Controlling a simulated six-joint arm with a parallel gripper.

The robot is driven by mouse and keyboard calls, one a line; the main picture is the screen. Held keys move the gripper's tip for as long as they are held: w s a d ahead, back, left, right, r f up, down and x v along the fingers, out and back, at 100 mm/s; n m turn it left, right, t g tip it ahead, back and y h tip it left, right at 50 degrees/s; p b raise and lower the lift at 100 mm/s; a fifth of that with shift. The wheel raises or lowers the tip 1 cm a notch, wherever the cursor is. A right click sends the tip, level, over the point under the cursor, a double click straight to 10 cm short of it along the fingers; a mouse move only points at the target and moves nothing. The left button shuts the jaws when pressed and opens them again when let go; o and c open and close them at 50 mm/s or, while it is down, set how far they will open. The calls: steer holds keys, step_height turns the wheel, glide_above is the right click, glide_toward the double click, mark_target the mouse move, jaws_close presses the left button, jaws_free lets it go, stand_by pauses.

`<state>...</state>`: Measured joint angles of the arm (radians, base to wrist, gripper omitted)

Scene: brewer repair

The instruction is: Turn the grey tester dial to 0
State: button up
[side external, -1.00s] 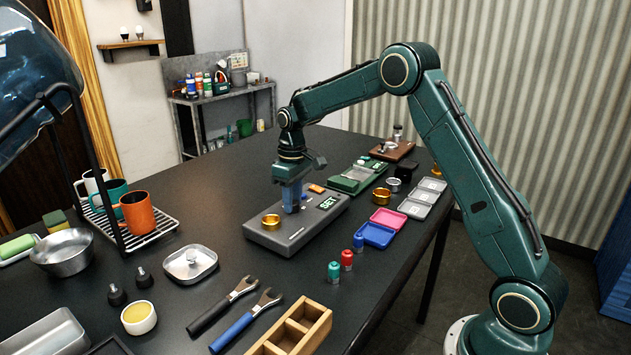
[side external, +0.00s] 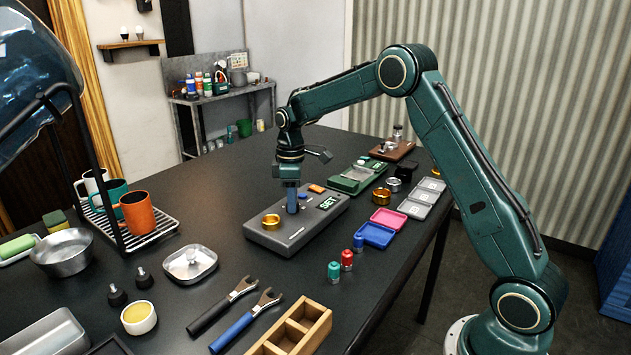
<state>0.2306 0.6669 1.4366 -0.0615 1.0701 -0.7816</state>
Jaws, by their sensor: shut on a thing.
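The grey tester (side external: 272,236) is a flat grey box near the middle of the black table, with a green-lit display reading SET (side external: 328,203). A brass ring (side external: 271,221) sits on its left part and an orange button (side external: 316,188) near its back edge. My gripper (side external: 292,210) points straight down onto the middle of the tester's top, with its blue fingers shut on the dial. The fingers hide the dial, so its pointer and setting cannot be read.
A green tester (side external: 352,180) stands just behind. Blue (side external: 377,235) and pink (side external: 387,217) trays lie to the right. Two wrenches (side external: 246,322), a wooden box (side external: 300,325) and small red and teal jars stand in front.

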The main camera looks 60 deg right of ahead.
steer(key=o, duration=1)
steer(key=shift+r, duration=0.1)
steer(key=r, duration=1.3)
steer(key=shift+w+d+r, duration=0.15)
steer(key=shift+d+r, duration=0.1)
steer(key=shift+r, duration=0.1)
